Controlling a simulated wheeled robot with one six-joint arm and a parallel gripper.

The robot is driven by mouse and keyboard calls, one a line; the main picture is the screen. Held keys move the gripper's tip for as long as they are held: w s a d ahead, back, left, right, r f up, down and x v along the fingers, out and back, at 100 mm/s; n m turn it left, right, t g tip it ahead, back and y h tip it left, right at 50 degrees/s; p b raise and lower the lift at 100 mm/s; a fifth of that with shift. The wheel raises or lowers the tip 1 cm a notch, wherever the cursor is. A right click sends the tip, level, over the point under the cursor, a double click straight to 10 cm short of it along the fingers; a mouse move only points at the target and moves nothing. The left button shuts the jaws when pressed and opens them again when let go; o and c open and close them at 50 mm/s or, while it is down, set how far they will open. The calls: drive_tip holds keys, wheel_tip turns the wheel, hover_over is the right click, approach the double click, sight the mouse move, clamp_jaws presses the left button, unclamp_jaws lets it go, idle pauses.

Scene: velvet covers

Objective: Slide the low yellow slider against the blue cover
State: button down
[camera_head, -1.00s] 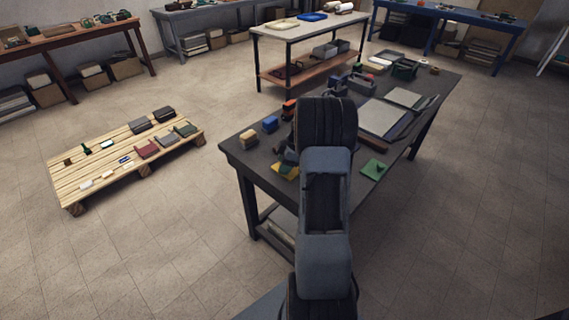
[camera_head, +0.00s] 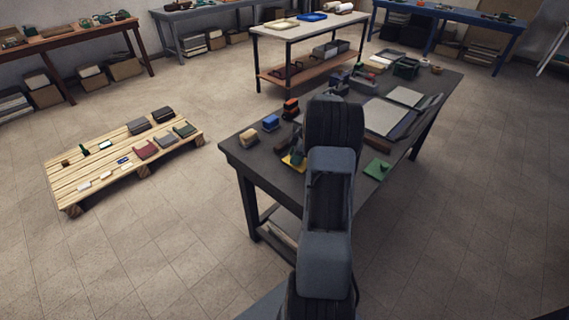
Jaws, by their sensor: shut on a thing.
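The low yellow slider (camera_head: 288,163) is a flat yellow piece on the dark workbench, left of my arm. My gripper (camera_head: 297,158) is low over it and shut on it; the fingertips are small and partly hidden by my arm. The blue cover (camera_head: 270,123) is a small blue block behind and to the left of the slider. A gap of bare bench shows between the two.
A green plate with a knob (camera_head: 377,170) lies right of my arm. Grey panels (camera_head: 381,116) and several containers fill the far bench.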

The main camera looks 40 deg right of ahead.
drive_tip(key=shift+w+d, duration=0.2)
drive_tip(key=shift+d, duration=1.15)
drive_tip(key=c, duration=0.8)
unclamp_jaws()
drive_tip(key=shift+c, duration=0.2)
drive_tip(key=shift+r, duration=0.1)
drive_tip(key=v, duration=1.3)
drive_tip(key=shift+r, duration=0.3)
